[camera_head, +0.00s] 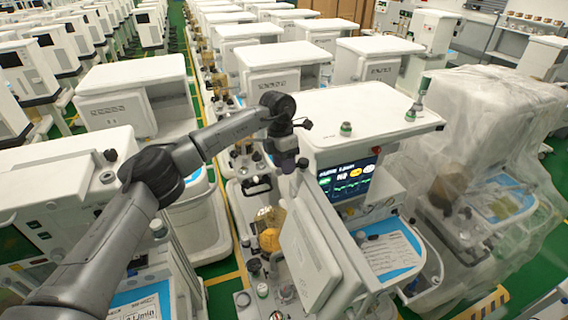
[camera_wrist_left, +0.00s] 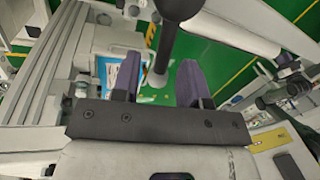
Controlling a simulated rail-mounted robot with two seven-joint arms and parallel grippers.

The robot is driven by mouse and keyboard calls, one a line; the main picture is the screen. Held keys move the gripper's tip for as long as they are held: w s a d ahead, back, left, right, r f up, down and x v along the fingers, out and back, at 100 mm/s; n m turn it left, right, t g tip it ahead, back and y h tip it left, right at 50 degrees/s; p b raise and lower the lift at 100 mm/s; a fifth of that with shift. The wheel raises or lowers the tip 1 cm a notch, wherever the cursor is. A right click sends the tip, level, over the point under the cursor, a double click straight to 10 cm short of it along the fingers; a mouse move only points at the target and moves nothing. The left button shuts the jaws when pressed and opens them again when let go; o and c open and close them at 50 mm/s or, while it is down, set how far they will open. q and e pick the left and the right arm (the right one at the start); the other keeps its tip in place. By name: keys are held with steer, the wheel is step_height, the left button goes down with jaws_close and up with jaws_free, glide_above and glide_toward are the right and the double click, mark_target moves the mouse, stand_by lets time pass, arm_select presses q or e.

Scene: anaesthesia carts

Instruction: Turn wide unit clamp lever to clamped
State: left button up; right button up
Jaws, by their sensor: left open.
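My left arm reaches in from the left in the head view. Its dark gripper (camera_head: 288,163) hangs beside the left side of a wide white unit (camera_head: 352,112) with a lit screen (camera_head: 348,180). In the left wrist view the two purple fingers (camera_wrist_left: 157,80) stand apart. A dark rod (camera_wrist_left: 166,45) shows between and beyond them; I cannot tell whether it touches a finger. I cannot tell for sure which part is the clamp lever, or its position. My right gripper is not in view.
A white panel (camera_head: 312,252) stands in front of the screen unit, close below my left gripper. A plastic-covered unit (camera_head: 490,120) is at the right. Rows of white carts fill the back. Green floor (camera_wrist_left: 225,50) shows beyond the fingers.

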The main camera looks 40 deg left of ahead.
arm_select(q)
step_height(320, 180, up, 14)
steer(key=a+b, duration=0.2)
steer(key=shift+w+a+f, duration=0.25)
steer(key=shift+w, duration=0.15)
stand_by(0.5)
